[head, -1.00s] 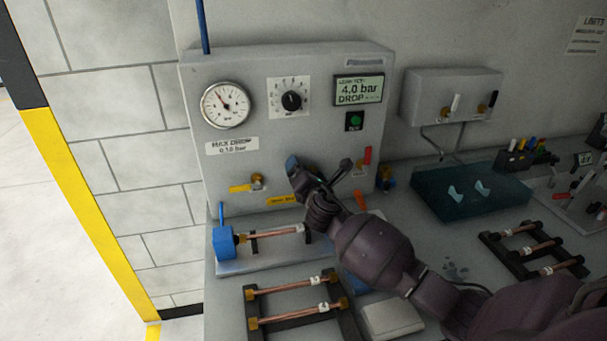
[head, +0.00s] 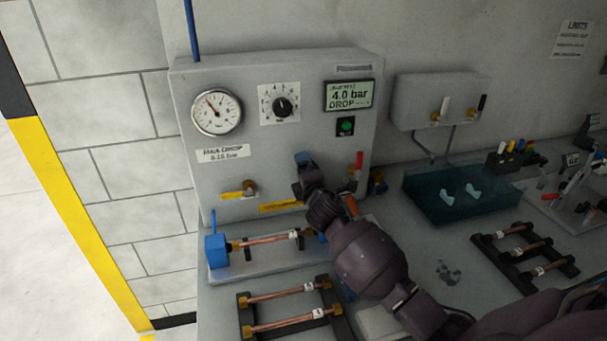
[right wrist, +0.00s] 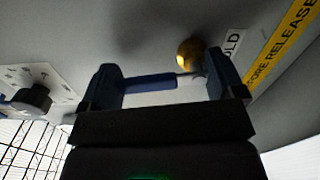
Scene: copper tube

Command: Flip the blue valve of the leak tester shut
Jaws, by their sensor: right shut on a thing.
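The blue valve lever (right wrist: 150,84) shows in the right wrist view as a short blue bar lying across between the two fingers, near a brass fitting (right wrist: 191,53) on the grey panel. My right gripper (right wrist: 163,80) is shut on the lever. In the head view my right gripper (head: 308,175) is at the lower front of the leak tester panel (head: 240,85), right of the yellow lever (head: 238,194). The wrist hides most of the blue valve there. The display (head: 349,95) reads 4.0 bar. My left gripper is in neither view.
A red lever (head: 359,160) is close to the right of the gripper. A copper tube (head: 268,240) sits in the blue-ended fixture (head: 216,249) below. A rack of tubes (head: 245,315) stands in front, and a teal tray (head: 430,208) lies to the right.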

